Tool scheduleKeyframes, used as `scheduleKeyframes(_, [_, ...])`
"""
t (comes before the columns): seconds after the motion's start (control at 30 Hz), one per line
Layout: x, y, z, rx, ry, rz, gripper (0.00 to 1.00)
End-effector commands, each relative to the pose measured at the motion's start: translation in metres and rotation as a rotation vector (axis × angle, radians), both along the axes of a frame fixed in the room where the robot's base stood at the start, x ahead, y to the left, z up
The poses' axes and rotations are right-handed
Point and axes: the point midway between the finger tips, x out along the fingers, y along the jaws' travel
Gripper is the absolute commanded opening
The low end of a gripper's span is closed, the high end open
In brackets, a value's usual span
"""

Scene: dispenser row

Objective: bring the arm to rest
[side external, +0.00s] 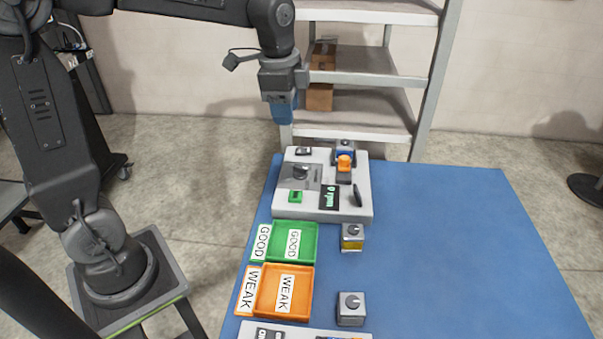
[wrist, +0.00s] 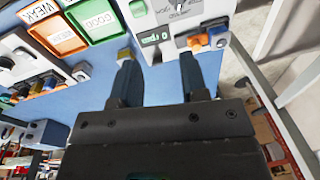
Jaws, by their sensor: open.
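My gripper (side external: 283,115) hangs fingers-down above the back left edge of the blue table, clear of everything on it. In the wrist view my gripper (wrist: 164,78) shows its two dark blue fingers wide apart, with nothing held between them. The tester-like grey device (side external: 310,207) stands below and to the right of it in the side view, with an orange knob-like piece (side external: 344,162) and a small green display (side external: 330,197). The device also shows beyond the fingers in the wrist view (wrist: 190,18).
A green GOOD tray (side external: 311,243) and an orange WEAK tray (side external: 308,293) lie on the blue table (side external: 450,250). Two small knobbed boxes (side external: 352,238) (side external: 350,310) stand beside them. Another panel (side external: 300,329) is cut off in front. Shelves (side external: 365,80) stand behind. The table's right side is clear.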

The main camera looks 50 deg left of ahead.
Motion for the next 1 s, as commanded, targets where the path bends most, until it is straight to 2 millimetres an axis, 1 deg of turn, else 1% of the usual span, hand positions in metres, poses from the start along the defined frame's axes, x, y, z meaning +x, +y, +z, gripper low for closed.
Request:
scheduleKeyframes(0.03, [-0.019, -0.007, 0.009, -0.007, -0.042, 0.07, 0.4])
scheduleKeyframes(0.1, [-0.043, -0.014, 0.015, -0.025, -0.092, 0.18, 0.4])
scheduleKeyframes(0.23, [-0.088, -0.026, 0.02, -0.077, -0.184, 0.383, 0.4])
scheduleKeyframes(0.3, [-0.11, -0.031, 0.018, -0.114, -0.23, 0.488, 0.4])
scheduleKeyframes(0.4, [-0.137, -0.037, 0.012, -0.17, -0.285, 0.621, 0.4])
scheduleKeyframes(0.5, [-0.156, -0.04, 0.005, -0.219, -0.323, 0.723, 0.4])
scheduleKeyframes(0.6, [-0.168, -0.042, -0.001, -0.254, -0.346, 0.789, 0.4])
scheduleKeyframes(0.7, [-0.173, -0.043, -0.003, -0.272, -0.356, 0.82, 0.4])
scheduleKeyframes(1.0, [-0.173, -0.043, -0.004, -0.274, -0.356, 0.828, 0.4])
